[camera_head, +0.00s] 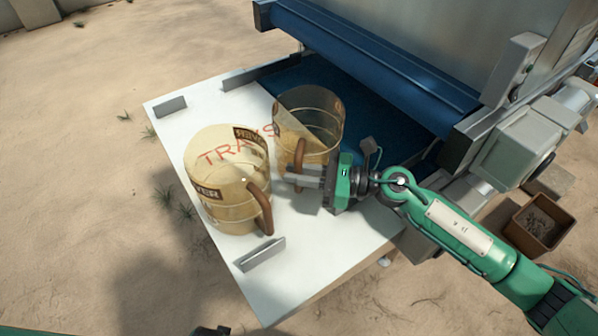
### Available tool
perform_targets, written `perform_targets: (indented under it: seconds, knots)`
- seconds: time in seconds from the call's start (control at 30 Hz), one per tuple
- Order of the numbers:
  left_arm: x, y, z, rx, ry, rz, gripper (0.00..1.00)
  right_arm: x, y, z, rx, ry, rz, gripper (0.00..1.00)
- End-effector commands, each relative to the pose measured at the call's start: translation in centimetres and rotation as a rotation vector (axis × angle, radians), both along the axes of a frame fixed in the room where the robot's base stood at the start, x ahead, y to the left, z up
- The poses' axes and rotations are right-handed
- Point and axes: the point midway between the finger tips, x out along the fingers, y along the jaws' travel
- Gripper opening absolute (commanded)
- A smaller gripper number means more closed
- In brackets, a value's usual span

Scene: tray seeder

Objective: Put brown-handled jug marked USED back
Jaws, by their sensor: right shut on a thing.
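Two clear, yellowish jugs with brown handles stand on a white board. The rear jug (318,112) is at the board's edge by the blue belt. My right gripper (292,178) is shut on its brown handle (300,153), reaching in from the right. The front jug (222,165) stands to the left and nearer, with its handle (264,210) toward the lower right. It has a brown label ending in "VER". I cannot read the word USED on either jug. My left gripper does not show.
The white board (330,240) carries red lettering "TRAYS" and low grey brackets (260,254). A machine with a blue roller (370,65) and blue belt stands behind. A brown pot (538,222) is on the sandy ground at right. The board's near right part is clear.

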Motion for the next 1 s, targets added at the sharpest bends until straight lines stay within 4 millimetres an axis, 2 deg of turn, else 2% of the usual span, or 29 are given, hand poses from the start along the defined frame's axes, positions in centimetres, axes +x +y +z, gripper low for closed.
perform_targets:
  seconds: [0.03, 0.07, 0.17, 0.57, 0.63, 1.0]
  knots:
    - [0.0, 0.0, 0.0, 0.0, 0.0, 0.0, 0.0, 0.0, 0.0, 0.0, 0.001, -0.001, 0.0, 0.0]
    - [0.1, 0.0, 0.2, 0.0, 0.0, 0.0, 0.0, 0.0, 0.0, 0.0, 0.0, 0.0, 0.0, 0.18]
    - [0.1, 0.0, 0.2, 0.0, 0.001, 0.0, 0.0, 0.0, 0.0, 0.0, 0.0, 0.0, 0.0, 0.36]
    - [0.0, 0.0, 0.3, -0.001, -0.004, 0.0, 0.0, 0.0, 0.0, 0.3, 0.0, 0.0, 0.0, 0.36]
    - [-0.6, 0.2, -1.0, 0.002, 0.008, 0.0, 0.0, 0.0, -0.4, 0.2, -0.001, 0.001, -0.001, 0.36]
    - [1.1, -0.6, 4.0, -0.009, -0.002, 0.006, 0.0, -0.9, -5.9, 0.0, -0.001, 0.0, -0.002, 0.36]
